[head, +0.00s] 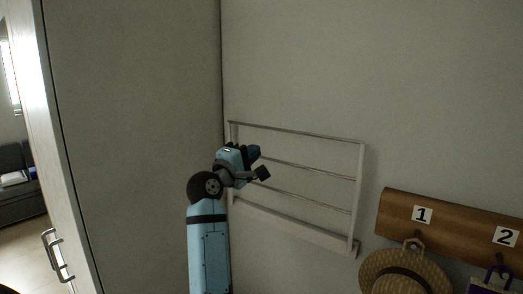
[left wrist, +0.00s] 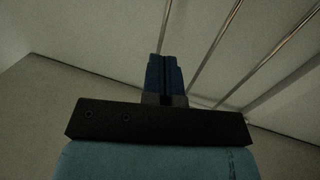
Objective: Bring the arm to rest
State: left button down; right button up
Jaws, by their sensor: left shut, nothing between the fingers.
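My left arm rises from the bottom of the head view, light blue with dark joints. My left gripper (head: 258,163) is at its upper end, in front of the left part of a wall rack. In the left wrist view the blue fingers (left wrist: 165,78) are together with nothing between them. The rack's bars run past them at the upper right; I cannot tell how far off they are. My right gripper is in neither view.
The white-framed wall rack (head: 359,195) has several thin bars. At the right, a wooden hook board (head: 455,222) bears labels 1 and 2, with a straw hat (head: 405,272) on hook 1. A door with a metal handle (head: 55,255) stands at the left.

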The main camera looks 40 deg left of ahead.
pick_arm(q)
jog(key=s+d+f+m+g+h+p, duration=0.1)
jog(key=d+f+m+g, duration=0.4)
jog(key=f, duration=1)
jog(key=d+f+m+h, duration=0.1)
jog(key=d+f+m, duration=0.6)
jog(key=f, duration=0.7)
jog(key=s+d+f+m+g+h, duration=0.1)
jog(key=s+d+f+m+g, duration=0.1)
jog(key=s+d+f+m, duration=0.3)
jog(key=s+d+f+m+g+h+p, duration=0.1)
jog(key=s+d+f+m, duration=0.4)
jog(key=s+d+f, duration=0.8)
jog(key=s+f+g+h, duration=0.1)
jog(key=s+f, duration=0.4)
jog(key=f, duration=0.1)
jog(key=shift+s+d+g, duration=0.25)
jog(key=shift+d+g, duration=0.1)
jog(key=shift+g, duration=0.05)
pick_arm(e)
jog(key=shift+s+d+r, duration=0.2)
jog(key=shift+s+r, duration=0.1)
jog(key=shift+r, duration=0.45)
